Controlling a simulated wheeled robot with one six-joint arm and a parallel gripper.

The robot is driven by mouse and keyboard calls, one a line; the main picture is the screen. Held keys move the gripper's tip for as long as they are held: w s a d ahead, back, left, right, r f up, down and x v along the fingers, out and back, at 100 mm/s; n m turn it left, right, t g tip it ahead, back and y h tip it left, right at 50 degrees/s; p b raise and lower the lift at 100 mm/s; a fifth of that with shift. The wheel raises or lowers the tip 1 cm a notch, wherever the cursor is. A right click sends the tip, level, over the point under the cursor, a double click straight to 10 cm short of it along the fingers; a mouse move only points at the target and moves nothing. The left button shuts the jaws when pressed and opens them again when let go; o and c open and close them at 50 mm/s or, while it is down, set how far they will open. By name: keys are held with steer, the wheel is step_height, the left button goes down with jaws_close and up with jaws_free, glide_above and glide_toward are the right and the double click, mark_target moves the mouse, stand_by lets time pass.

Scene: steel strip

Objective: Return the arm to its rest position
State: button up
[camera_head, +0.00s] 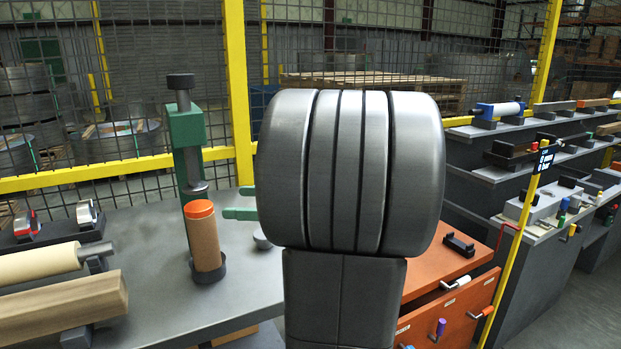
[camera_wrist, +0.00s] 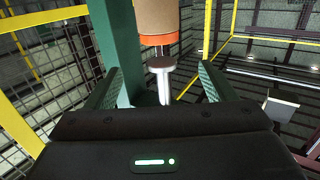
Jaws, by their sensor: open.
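My gripper (camera_head: 239,202) shows its green fingertips past the left side of my large grey arm link, just right of a brown tube (camera_head: 205,238) with an orange top. The tube stands upright in a dark cup (camera_head: 208,270) beneath the plunger of a green press (camera_head: 186,128). In the wrist view, which appears upside down, the green fingers (camera_wrist: 160,72) are spread apart with nothing held. The tube (camera_wrist: 158,18) and its orange end show beyond them, with the metal plunger (camera_wrist: 163,78) in the gap between them in the picture. My arm hides much of the bench's right part.
A grey bench (camera_head: 150,255) carries a cream roll (camera_head: 40,262) and a wooden block (camera_head: 60,308) at left. A yellow-framed mesh fence (camera_head: 238,90) stands behind. At right are an orange drawer cabinet (camera_head: 440,265), a yellow post (camera_head: 515,235) and stepped grey shelves (camera_head: 480,170).

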mark_target(191, 205)
steer(key=a, duration=1.1)
steer(key=shift+w+a+f+p, duration=0.2)
steer(key=shift+a+f+p, duration=0.05)
steer(key=shift+a+p, duration=0.15)
steer(key=shift+a+r, duration=0.1)
steer(key=shift+r, duration=0.05)
steer(key=shift+p, duration=0.4)
